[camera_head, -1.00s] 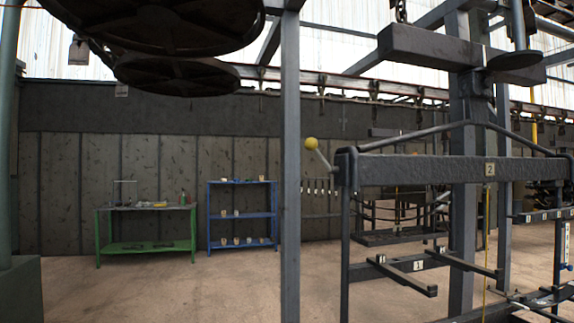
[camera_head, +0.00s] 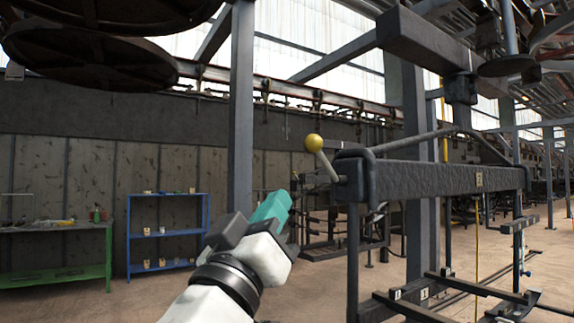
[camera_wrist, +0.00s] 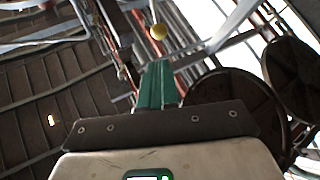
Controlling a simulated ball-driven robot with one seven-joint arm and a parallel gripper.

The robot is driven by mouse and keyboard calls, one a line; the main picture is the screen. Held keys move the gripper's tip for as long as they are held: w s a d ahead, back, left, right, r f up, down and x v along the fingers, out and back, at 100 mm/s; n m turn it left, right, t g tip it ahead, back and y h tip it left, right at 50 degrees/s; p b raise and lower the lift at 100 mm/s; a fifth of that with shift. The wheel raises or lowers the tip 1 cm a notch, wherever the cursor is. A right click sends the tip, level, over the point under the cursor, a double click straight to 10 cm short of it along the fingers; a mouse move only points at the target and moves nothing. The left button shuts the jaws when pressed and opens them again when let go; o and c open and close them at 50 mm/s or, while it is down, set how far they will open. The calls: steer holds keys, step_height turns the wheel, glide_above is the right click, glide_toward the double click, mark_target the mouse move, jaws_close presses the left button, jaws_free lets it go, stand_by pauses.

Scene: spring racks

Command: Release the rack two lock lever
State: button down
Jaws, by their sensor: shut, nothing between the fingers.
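The lock lever (camera_head: 326,165) is a short grey rod with a yellow ball knob (camera_head: 313,143), at the left end of the dark rack beam (camera_head: 430,179). The beam bears a label that seems to read 2. The lever leans up and to the left. My gripper (camera_head: 281,196), with teal fingers, is in the lower middle of the head view. In the picture it is left of and below the knob, apart from it. The fingers are shut and empty. In the wrist view the knob (camera_wrist: 158,32) shows just beyond the teal fingertips (camera_wrist: 157,66).
A grey upright post (camera_head: 241,120) stands left of the rack. A green workbench (camera_head: 60,270) and a blue shelf (camera_head: 165,232) stand by the back wall. Large round dark discs (camera_head: 95,80) hang overhead at left. Lower rack arms (camera_head: 430,300) stick out at the bottom right.

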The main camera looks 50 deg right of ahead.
steer(key=shift+r, duration=0.15)
steer(key=p, duration=0.4)
glide_toward(310, 146)
steer(key=x, duration=0.5)
steer(key=shift+d+r, duration=0.1)
steer(key=shift+d, duration=0.1)
steer(key=shift+w+d+r+p, duration=0.1)
steer(key=shift+d+r+p, duration=0.1)
steer(key=shift+d, duration=0.1)
steer(key=shift+w+d+r+p, duration=0.1)
steer(key=shift+w+d+p, duration=0.1)
steer(key=shift+d, duration=0.15)
steer(key=shift+r, duration=0.15)
